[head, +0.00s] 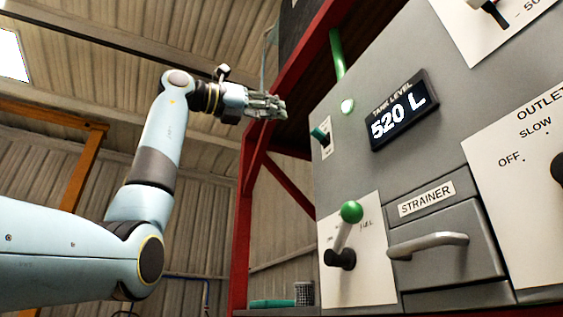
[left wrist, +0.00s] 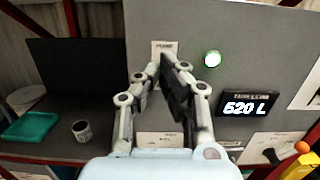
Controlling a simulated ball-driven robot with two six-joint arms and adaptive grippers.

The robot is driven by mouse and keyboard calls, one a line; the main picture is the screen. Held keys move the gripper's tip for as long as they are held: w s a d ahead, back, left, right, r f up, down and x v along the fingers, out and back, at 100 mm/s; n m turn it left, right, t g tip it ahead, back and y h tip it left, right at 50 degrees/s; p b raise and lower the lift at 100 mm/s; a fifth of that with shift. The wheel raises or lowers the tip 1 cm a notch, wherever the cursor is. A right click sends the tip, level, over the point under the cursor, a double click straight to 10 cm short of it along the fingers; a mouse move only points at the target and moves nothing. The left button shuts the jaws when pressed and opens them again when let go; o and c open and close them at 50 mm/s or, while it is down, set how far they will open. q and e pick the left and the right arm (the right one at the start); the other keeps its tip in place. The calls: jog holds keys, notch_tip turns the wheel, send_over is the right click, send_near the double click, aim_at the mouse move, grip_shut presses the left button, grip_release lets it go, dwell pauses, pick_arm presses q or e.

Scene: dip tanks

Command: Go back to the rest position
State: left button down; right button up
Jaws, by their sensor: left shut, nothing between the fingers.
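My left gripper (head: 268,104) is up at the left of the grey control panel (head: 372,175) in the head view, in front of the red frame. Its fingers are together with nothing between them. In the left wrist view the shut fingers (left wrist: 172,68) point at the panel and cover part of a small white switch plate (left wrist: 160,48). I cannot tell how far the fingertips are from the panel, but no contact shows. My right gripper is in neither view.
The panel carries a display (head: 404,110) reading 520 L, a lit green lamp (head: 347,106), a green-knobbed lever (head: 346,235) and a strainer drawer handle (head: 428,244). A red post (head: 243,220) stands left of it.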

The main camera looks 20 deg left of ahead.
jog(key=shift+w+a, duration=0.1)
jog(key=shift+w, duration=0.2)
